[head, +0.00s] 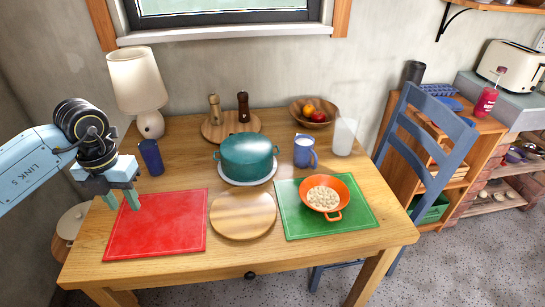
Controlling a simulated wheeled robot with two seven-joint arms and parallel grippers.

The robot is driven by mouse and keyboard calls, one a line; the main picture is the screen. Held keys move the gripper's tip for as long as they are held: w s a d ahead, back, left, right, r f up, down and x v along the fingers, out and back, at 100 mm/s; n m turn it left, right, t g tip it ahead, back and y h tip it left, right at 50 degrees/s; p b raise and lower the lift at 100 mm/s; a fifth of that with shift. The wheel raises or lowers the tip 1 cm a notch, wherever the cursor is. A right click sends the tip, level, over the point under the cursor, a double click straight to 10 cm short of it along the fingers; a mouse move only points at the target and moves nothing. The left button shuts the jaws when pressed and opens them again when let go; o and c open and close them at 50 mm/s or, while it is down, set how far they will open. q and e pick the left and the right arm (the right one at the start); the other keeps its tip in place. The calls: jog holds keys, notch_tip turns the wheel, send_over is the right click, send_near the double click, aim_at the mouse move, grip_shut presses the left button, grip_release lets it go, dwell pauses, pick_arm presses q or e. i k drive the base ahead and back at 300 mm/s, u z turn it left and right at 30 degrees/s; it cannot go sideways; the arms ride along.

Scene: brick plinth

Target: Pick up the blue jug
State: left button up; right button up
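The blue jug (303,158) stands upright on the wooden table, right of the teal pot. It has a handle on its right side and something white inside. My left gripper (122,204) is over the table's left side, above the upper left corner of the red mat. Its two teal fingers point down and are apart, with nothing visible between them. It is well to the left of the jug, with the teal pot between them. My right gripper is not in view.
The teal pot (246,157) sits on a white plate beside the jug. A white cup (344,137) stands to its right, a fruit bowl (313,121) behind it, and an orange colander (324,196) in front on a green mat (290,220). A dark blue tumbler (151,157) stands near my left gripper.

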aim_at(304, 144)
jog(key=u, duration=0.65)
jog(key=i, duration=1)
jog(key=z, duration=2.7)
